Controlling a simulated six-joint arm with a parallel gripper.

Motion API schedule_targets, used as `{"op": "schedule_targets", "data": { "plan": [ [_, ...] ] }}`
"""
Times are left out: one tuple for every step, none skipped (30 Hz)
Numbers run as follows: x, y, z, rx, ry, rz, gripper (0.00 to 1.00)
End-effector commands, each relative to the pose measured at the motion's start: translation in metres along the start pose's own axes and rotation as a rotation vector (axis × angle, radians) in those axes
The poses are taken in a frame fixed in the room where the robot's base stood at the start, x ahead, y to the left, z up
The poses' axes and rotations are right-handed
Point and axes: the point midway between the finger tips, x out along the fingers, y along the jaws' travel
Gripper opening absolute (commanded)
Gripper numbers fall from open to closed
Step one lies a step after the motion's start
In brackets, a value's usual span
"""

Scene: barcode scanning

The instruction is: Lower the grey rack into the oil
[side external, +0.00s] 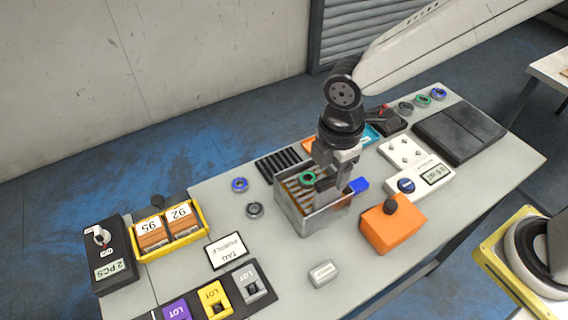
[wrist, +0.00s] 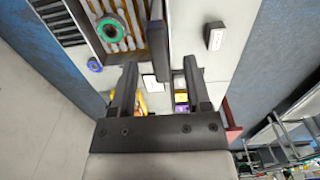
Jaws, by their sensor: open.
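A metal tank (side external: 314,222) stands mid-table with amber oil inside. A grey slatted rack (side external: 296,187) shows at the tank's mouth, with a green ring (side external: 308,178) on it. In the wrist view the rack (wrist: 112,38) and the green ring (wrist: 110,28) are at the top left. A dark grey upright bar (wrist: 158,50), seemingly the rack's handle, lies in line with the gap between my fingers. My gripper (side external: 330,184) is open above the tank's right side; its fingers (wrist: 160,72) appear apart from the bar. How deep the rack sits I cannot tell.
A small grey box (side external: 323,273) lies in front. A yellow tray (side external: 172,231) is at the left.

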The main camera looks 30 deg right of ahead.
Motion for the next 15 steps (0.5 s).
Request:
{"op": "schedule_targets", "data": {
  "plan": [
    [0.005,0.000,0.000,0.000,-0.001,-0.002,0.62],
    [0.007,0.000,0.000,0.000,-0.001,-0.001,0.62],
    [0.010,-0.001,0.000,0.000,-0.001,-0.002,0.62],
    [0.011,-0.001,0.000,0.000,-0.001,-0.002,0.62],
    [0.013,0.000,0.000,0.000,-0.001,-0.001,0.62],
    [0.014,0.000,0.000,0.000,0.000,0.000,0.62],
    [0.015,0.000,0.000,0.000,0.000,0.000,0.62],
    [0.015,0.000,0.000,0.000,0.000,0.000,0.62],
    [0.015,0.000,0.000,0.000,0.000,0.001,0.62],
    [0.015,0.000,0.000,0.000,0.000,0.001,0.62],
    [0.015,0.000,0.000,0.000,0.000,0.001,0.62],
    [0.015,0.000,0.000,0.000,0.001,0.001,0.62],
    [0.015,0.000,0.000,0.000,0.000,0.001,0.62],
    [0.015,0.000,0.000,0.000,0.000,0.001,0.62],
    [0.015,0.000,0.000,0.000,0.000,0.001,0.62]
  ]
}}
